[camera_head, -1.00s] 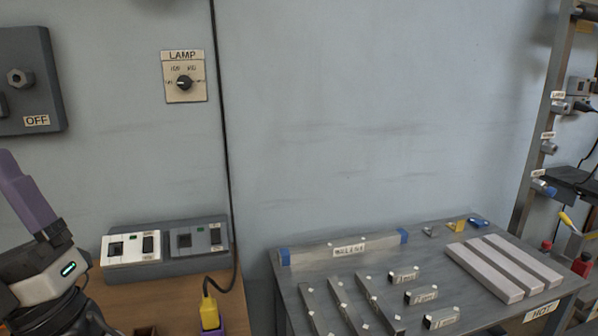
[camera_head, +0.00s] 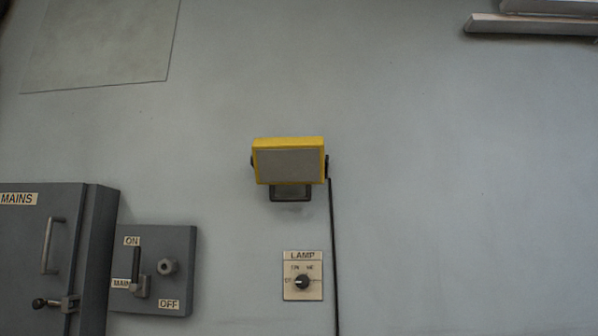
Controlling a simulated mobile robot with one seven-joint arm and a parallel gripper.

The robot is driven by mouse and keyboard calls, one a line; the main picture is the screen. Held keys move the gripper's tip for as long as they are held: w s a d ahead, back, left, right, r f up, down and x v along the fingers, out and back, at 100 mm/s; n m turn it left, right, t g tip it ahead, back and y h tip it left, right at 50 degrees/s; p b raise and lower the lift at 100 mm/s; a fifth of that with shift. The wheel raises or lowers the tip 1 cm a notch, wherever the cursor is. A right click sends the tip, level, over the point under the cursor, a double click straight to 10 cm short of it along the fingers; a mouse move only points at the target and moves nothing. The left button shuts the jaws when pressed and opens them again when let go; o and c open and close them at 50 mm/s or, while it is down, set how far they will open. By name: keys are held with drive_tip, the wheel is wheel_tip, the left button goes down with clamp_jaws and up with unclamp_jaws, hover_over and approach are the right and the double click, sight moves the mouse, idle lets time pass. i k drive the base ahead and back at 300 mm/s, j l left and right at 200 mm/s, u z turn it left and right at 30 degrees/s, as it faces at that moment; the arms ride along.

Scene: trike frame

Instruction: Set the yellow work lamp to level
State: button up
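The yellow work lamp (camera_head: 289,161) is mounted on the wall in the middle of the head view. It has a yellow housing, a grey front face that looks unlit, and a dark bracket (camera_head: 290,194) below. Its face appears turned slightly downward; the exact tilt is hard to tell. A black cable (camera_head: 333,250) runs down the wall from its right side. Below it is a LAMP switch plate (camera_head: 303,290) with a round black knob (camera_head: 302,282). The small markings around the knob are not clearly legible. My gripper is not in view.
A grey MAINS cabinet (camera_head: 40,255) with a handle and latch stands at the lower left. Beside it is a grey switch box (camera_head: 160,262) marked ON and OFF, its lever upright near ON. A pale shelf or rail (camera_head: 530,26) is at the upper right. The wall around the lamp is clear.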

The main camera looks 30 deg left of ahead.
sight(278, 161)
drive_tip(key=u, duration=0.85)
drive_tip(key=i, duration=0.15)
